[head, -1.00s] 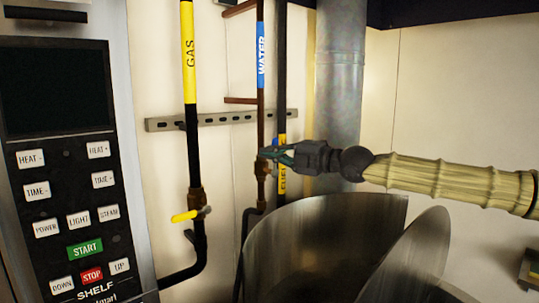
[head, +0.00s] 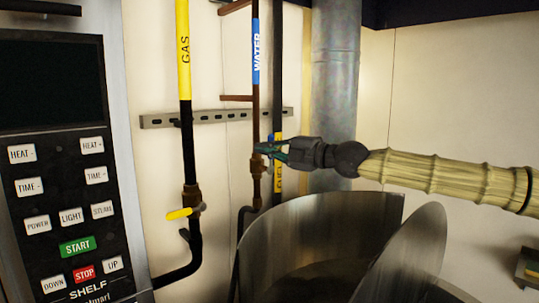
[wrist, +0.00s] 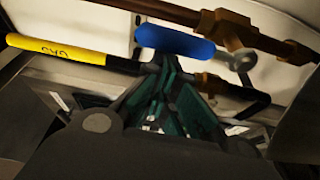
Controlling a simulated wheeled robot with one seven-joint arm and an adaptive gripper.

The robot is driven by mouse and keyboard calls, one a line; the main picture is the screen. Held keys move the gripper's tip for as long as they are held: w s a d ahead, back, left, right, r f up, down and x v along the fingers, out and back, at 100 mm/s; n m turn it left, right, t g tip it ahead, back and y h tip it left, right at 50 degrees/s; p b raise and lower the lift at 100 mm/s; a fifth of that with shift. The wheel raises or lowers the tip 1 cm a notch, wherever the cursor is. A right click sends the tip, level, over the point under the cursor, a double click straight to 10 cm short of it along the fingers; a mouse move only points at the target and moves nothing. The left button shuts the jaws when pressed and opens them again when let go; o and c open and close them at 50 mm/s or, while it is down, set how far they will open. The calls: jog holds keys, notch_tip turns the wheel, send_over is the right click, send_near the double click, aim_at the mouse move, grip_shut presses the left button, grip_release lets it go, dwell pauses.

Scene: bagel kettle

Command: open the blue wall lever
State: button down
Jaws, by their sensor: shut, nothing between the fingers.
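The blue lever (wrist: 175,41) shows in the wrist view as a rounded blue handle beside a brass and copper pipe fitting (wrist: 228,27). My gripper (wrist: 166,72) is shut and empty, its green-lined fingertips just below the lever in that picture. I cannot tell whether they touch it. In the head view my gripper (head: 262,149) reaches from the right to the copper pipe with the blue WATER label (head: 256,52), at its brass valve (head: 257,168). There the gripper mostly hides the lever.
The GAS pipe (head: 184,90) with a yellow lever (head: 180,213) stands to the left. A dark pipe (head: 277,85) with a yellow label runs close behind my gripper. A large metal kettle (head: 310,235) is below. A control panel (head: 60,190) fills the left side.

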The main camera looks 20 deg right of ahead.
jog(key=s+d+b, duration=0.3)
jog(key=s+b, duration=0.5)
jog(key=s, duration=0.1)
jog(key=shift+d+b, duration=0.15)
jog(key=shift+b, duration=0.2)
dwell(0.8)
dwell(0.4)
